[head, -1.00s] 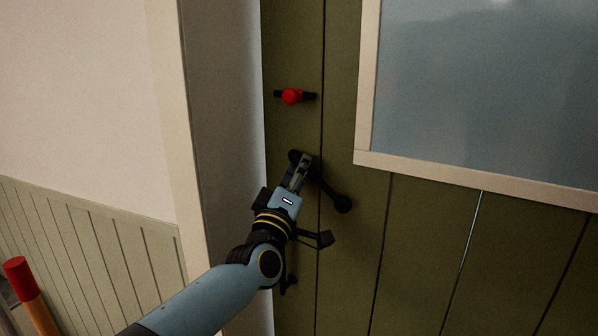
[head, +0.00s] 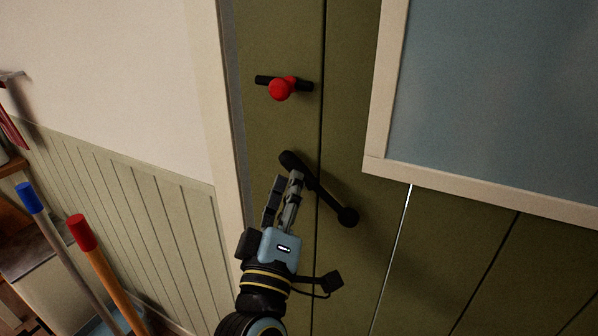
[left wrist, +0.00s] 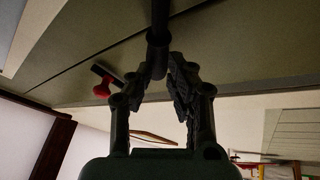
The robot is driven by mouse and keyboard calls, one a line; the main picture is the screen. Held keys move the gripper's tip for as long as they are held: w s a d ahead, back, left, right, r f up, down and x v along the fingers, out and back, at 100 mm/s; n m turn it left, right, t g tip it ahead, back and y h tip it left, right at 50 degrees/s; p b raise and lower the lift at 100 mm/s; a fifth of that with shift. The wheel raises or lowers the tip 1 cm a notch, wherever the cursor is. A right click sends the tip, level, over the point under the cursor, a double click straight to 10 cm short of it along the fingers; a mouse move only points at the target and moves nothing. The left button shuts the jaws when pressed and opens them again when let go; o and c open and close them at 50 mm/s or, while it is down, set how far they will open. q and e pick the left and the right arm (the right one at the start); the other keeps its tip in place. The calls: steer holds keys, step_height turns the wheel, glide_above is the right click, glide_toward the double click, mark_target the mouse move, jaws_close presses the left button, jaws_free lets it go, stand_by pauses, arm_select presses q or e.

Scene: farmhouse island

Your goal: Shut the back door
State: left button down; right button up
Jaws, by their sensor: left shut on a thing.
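The back door (head: 345,100) is olive green and planked, with a grey window pane in its upper part. Its left edge stands very near the pale door frame (head: 213,100), with a narrow grey strip between them. I cannot tell whether it is fully shut. A black lever handle (head: 330,196) slants down to the right on the door. My left gripper (head: 296,178) is shut on the handle near its upper end. The left wrist view shows the dark handle (left wrist: 158,30) between the fingers (left wrist: 160,75). My right gripper is not in view.
A black bolt with a red knob (head: 281,89) sits above the handle, clear of my gripper. At the left, a blue-capped pole (head: 30,200) and a red-capped pole (head: 82,235) stand by the panelled wall (head: 130,190).

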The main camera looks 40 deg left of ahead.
arm_select(q)
steer(key=shift+s+d+r, duration=0.2)
steer(key=shift+s+r, duration=0.15)
steer(key=shift+s, duration=0.1)
steer(key=c, duration=2)
jaws_free()
steer(key=shift+w, duration=0.15)
steer(key=o, duration=0.5)
steer(key=shift+w+a+f, duration=0.1)
steer(key=shift+w, duration=0.1)
steer(key=o, duration=0.4)
steer(key=shift+s, duration=0.1)
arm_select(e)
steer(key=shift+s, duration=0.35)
